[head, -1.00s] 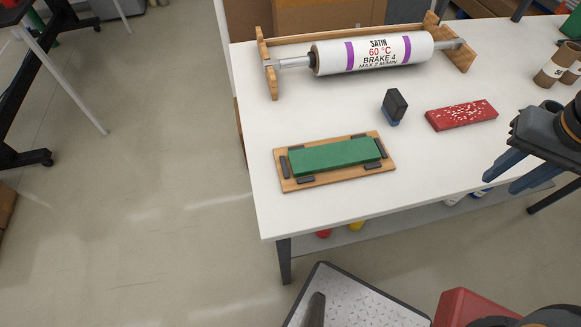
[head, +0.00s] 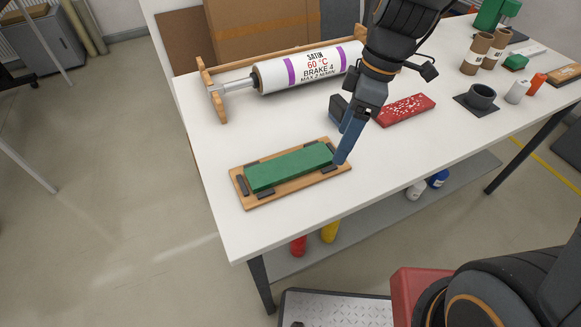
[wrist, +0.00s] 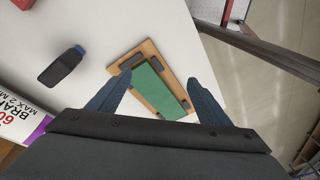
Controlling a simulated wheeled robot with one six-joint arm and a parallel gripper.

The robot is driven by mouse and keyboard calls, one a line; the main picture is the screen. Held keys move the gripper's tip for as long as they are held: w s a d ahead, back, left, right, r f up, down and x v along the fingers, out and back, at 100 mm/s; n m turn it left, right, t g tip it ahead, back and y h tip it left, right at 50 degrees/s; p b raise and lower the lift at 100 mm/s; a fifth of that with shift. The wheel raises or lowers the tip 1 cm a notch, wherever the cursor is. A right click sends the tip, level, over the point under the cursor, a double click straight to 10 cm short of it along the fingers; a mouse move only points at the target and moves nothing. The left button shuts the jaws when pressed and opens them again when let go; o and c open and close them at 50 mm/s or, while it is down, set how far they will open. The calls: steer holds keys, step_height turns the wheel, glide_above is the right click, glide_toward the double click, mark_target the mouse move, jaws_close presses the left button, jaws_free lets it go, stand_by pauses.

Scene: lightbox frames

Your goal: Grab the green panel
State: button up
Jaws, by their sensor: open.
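The green panel (head: 290,167) is a flat oblong block lying on a wooden board (head: 262,201) with dark stops around its edges, near the table's front left corner. My gripper (head: 346,143) is over the right end of the board, fingers pointing down, in the head view. It is open and empty; the fingers stand apart in the wrist view (wrist: 158,92). I cannot tell whether a fingertip touches the board.
A white printed roller (head: 310,70) lies in a wooden cradle behind the panel. A dark cup holder (head: 481,98) is farther right. The tabletop in front is clear.

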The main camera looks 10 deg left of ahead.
mark_target(291, 163)
steer(key=a+n, duration=0.2)
steer(key=a+n+y, duration=0.1)
steer(key=a+n, duration=0.2)
steer(key=a+n+g+b, duration=0.1)
steer(key=a+n, duration=0.1)
steer(key=shift+w+a+f+n, duration=0.15)
steer(key=shift+w+a+n, duration=0.1)
steer(key=shift+n, duration=0.15)
steer(key=shift+a+f+y, duration=0.15)
steer(key=shift+y, duration=0.15)
steer(key=shift+p+x, duration=1.15)
steer(key=shift+x, duration=2.55)
steer(key=shift+w, duration=0.15)
steer(key=c, duration=1.3)
